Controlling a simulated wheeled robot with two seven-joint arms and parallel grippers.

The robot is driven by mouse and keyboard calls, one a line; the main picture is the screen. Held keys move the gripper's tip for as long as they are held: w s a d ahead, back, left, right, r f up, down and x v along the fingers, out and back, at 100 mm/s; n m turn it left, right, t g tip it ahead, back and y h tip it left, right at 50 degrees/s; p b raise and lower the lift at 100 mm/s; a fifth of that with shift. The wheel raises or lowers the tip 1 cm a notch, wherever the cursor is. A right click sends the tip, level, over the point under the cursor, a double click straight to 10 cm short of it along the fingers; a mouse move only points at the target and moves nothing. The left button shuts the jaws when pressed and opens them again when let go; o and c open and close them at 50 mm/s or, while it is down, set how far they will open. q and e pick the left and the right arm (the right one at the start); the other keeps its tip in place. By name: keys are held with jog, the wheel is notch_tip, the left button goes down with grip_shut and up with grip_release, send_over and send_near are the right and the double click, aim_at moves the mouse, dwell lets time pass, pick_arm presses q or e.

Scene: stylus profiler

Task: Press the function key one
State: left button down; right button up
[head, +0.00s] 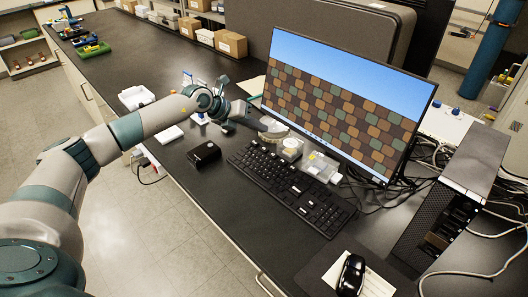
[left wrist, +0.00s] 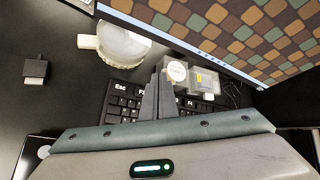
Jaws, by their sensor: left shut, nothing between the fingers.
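The black keyboard (head: 290,188) lies on the dark bench in front of the monitor. In the left wrist view, its top row shows the Esc key (left wrist: 120,88) and, to the right of it, a key marked F (left wrist: 142,92), apparently function key one, partly hidden by my fingers. My left gripper (head: 272,133) is above the far-left end of the keyboard in the head view. In the left wrist view its fingers (left wrist: 160,92) are together, empty and pointing toward the top row. I cannot tell whether they touch a key. My right gripper is not in view.
The monitor (head: 340,95) stands close behind the keyboard. Small clear boxes (head: 320,166) sit between them. A black box (head: 204,153) is left of the keyboard, a mouse (head: 351,273) on a pad at the front right, and a computer tower (head: 440,215) at right.

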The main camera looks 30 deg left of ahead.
aim_at(260, 151)
pick_arm(q)
notch_tip(260, 151, down, 4)
jog(key=shift+w+r+b, duration=0.1)
jog(key=shift+r+b, duration=0.05)
jog(key=shift+b, duration=0.85)
jog(key=shift+w+f+b, duration=0.1)
jog(key=shift+f+b, duration=0.55)
jog(key=shift+f, duration=0.45)
jog(key=shift+d+f+b, duration=0.1)
jog(key=shift+f+b, duration=0.3)
jog(key=shift+f, duration=0.45)
dwell(1.1)
jog(key=shift+r, duration=0.2)
jog(key=shift+r+p, duration=0.65)
dwell(0.3)
jog(key=shift+s+r+p, duration=0.2)
jog(key=shift+r+p, duration=1.55)
jog(key=shift+r, duration=0.75)
